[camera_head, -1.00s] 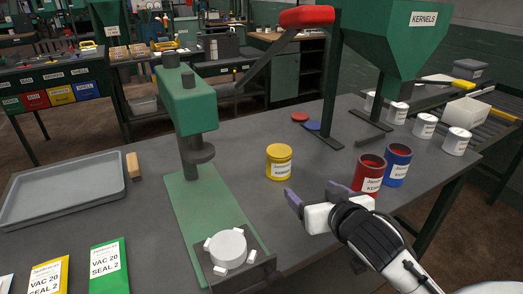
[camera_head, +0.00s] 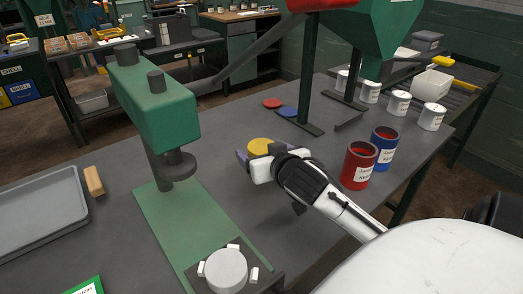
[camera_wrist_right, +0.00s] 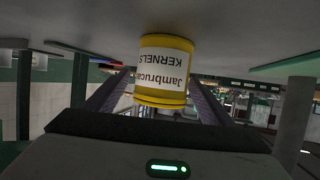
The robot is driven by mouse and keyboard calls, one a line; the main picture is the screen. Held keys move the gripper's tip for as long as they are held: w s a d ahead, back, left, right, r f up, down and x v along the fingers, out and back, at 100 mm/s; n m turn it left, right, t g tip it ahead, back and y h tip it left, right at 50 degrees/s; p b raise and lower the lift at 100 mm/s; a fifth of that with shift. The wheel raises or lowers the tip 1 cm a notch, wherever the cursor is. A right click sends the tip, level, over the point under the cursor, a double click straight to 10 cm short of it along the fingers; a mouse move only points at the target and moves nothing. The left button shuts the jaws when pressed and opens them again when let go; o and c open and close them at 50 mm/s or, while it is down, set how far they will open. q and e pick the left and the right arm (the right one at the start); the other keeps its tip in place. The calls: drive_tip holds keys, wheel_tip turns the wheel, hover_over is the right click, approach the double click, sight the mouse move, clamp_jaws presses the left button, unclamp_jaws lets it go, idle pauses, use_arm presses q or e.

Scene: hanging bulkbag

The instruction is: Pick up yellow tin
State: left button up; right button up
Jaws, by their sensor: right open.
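The yellow tin (camera_head: 262,146) stands on the grey workbench, mostly hidden behind my right gripper in the head view, with only its top showing. My right gripper (camera_head: 258,160) is open at the tin, with its fingers pointing toward it. In the right wrist view the tin (camera_wrist_right: 165,72) appears upside down, its white label reading "Jambruca KERNELS". The tin lies between the two purple-grey fingers of the right gripper (camera_wrist_right: 160,95). I cannot tell whether either finger touches it. My left gripper is not in view.
A red tin (camera_head: 357,168) and a blue tin (camera_head: 385,142) stand to the right, close to my right arm. The green press (camera_head: 160,120) stands to the left. Red and blue lids (camera_head: 289,112) lie behind. A grey tray (camera_head: 40,215) is at the far left.

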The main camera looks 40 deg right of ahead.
drive_tip(key=shift+x, duration=1.5)
drive_tip(key=shift+r, duration=0.1)
drive_tip(key=c, duration=1.2)
